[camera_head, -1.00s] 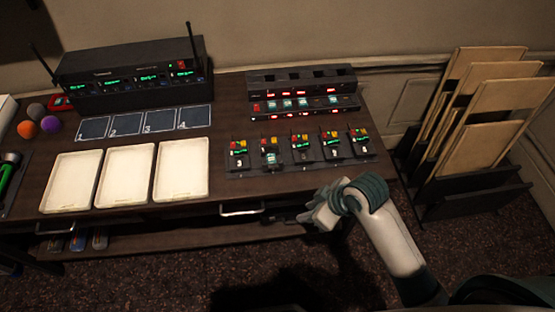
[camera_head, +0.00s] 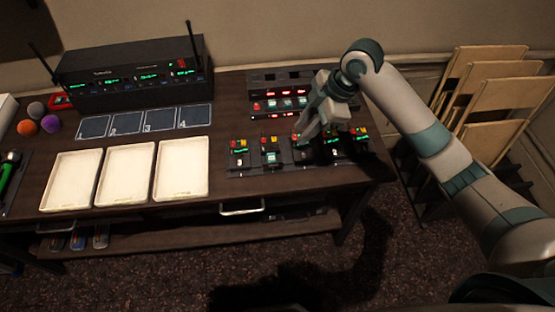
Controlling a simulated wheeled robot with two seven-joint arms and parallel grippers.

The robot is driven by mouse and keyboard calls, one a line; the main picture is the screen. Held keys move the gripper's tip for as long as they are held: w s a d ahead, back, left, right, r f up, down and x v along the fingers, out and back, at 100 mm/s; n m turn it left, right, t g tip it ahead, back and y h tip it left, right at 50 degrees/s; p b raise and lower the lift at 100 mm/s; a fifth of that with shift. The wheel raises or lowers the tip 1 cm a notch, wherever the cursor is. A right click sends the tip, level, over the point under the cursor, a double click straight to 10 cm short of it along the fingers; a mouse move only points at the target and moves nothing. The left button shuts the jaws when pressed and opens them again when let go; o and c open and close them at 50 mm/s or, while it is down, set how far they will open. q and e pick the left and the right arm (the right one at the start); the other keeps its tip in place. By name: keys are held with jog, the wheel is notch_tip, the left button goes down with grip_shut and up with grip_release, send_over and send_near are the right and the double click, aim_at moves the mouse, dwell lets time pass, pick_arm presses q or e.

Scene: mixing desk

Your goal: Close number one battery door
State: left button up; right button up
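A row of several small dark packs with green displays and red and yellow tops stands in a black holder (camera_head: 255,172) at the desk's right front. The leftmost pack (camera_head: 238,148) and the second pack (camera_head: 269,150) show clearly. The second pack has a lighter panel low on its front; whether this is a battery door is too small to tell. My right gripper (camera_head: 301,139) points down at the middle pack and hides most of it. I cannot tell whether its fingers are open or touch the pack. Pack numbers are mostly unreadable. My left gripper is not in view.
A charger-like rack (camera_head: 262,88) with red lights stands behind the packs, partly behind my arm. Three white trays (camera_head: 125,174) lie left, with numbered dark pads (camera_head: 143,123) behind them. A black receiver rack (camera_head: 135,78) with antennas stands at the back left.

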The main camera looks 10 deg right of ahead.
jog(key=shift+f, duration=0.1)
dwell(0.3)
jog(key=p, duration=0.5)
send_near(273, 166)
jog(key=x, duration=0.5)
jog(key=shift+f, duration=0.1)
jog(key=shift+x, duration=0.8)
